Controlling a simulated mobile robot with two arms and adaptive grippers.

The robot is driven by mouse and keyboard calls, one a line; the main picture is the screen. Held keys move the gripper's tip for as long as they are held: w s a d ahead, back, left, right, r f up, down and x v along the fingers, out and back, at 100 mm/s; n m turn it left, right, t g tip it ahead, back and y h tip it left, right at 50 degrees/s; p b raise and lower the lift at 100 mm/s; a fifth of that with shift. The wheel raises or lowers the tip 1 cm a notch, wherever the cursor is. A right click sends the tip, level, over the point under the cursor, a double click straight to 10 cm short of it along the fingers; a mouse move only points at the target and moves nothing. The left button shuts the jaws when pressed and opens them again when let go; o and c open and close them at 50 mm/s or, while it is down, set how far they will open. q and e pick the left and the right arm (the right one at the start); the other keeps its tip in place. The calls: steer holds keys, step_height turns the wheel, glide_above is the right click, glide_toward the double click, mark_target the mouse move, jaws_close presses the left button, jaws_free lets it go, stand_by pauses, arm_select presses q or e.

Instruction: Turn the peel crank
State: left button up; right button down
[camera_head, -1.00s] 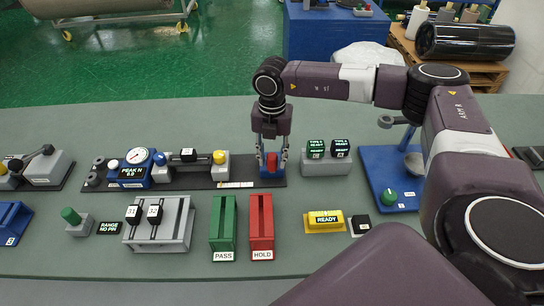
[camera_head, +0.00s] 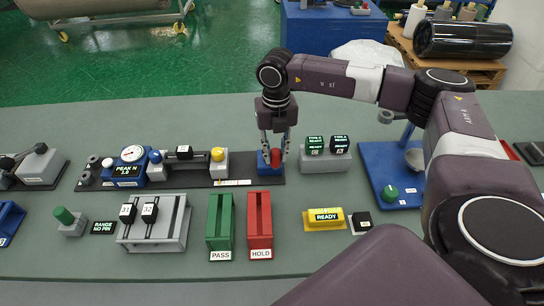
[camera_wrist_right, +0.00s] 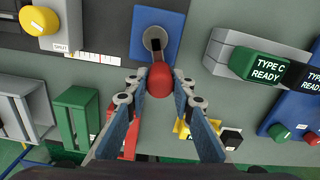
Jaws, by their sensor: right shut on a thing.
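The peel crank has a blue base (camera_head: 264,167) at the right end of a long black rail. In the right wrist view it shows a grey hub (camera_wrist_right: 154,38), a short dark arm and a red knob (camera_wrist_right: 160,82). My right gripper (camera_head: 275,154) comes from above and is shut on the red knob, which also shows in the head view (camera_head: 276,158). In the right wrist view its blue-padded fingers (camera_wrist_right: 160,92) stand on both sides of the knob. The peel gauge (camera_head: 130,156) with a PEAK N display sits on the rail's left part. My left gripper is not in view.
A grey block with TYPE C (camera_head: 314,145) and another READY button stands close right of the crank. Green PASS (camera_head: 220,222) and red HOLD (camera_head: 259,220) trays lie in front. A yellow READY block (camera_head: 324,218) is at front right. Open bench lies behind the rail.

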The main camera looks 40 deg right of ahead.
steer(key=d+n+b, duration=0.1)
steer(key=n, duration=0.1)
steer(key=d+n+b, duration=0.1)
steer(key=n, duration=0.1)
steer(key=shift+f+n+b, duration=0.15)
steer(key=shift+n+b, duration=0.15)
steer(key=w+d+n+b, duration=0.1)
steer(key=n, duration=0.4)
steer(key=w+d+n+b, duration=0.1)
steer(key=w+n, duration=0.1)
steer(key=n, duration=0.4)
steer(key=w+d+n+b, duration=0.1)
steer(key=w+n, duration=0.1)
steer(key=n, duration=0.4)
steer(key=shift+w+d+r, duration=0.1)
steer(key=shift+d+r, duration=0.15)
steer(key=shift+d, duration=0.05)
steer(key=shift+w+a+n, duration=0.7)
steer(key=shift+a+n, duration=0.15)
steer(key=shift+n, duration=2.2)
steer(key=shift+w+a+n, duration=0.65)
steer(key=shift+a+n, duration=0.2)
steer(key=shift+n, duration=2.15)
steer(key=shift+w+a+n, duration=0.7)
steer(key=shift+a+n, duration=0.15)
steer(key=shift+n, duration=2.2)
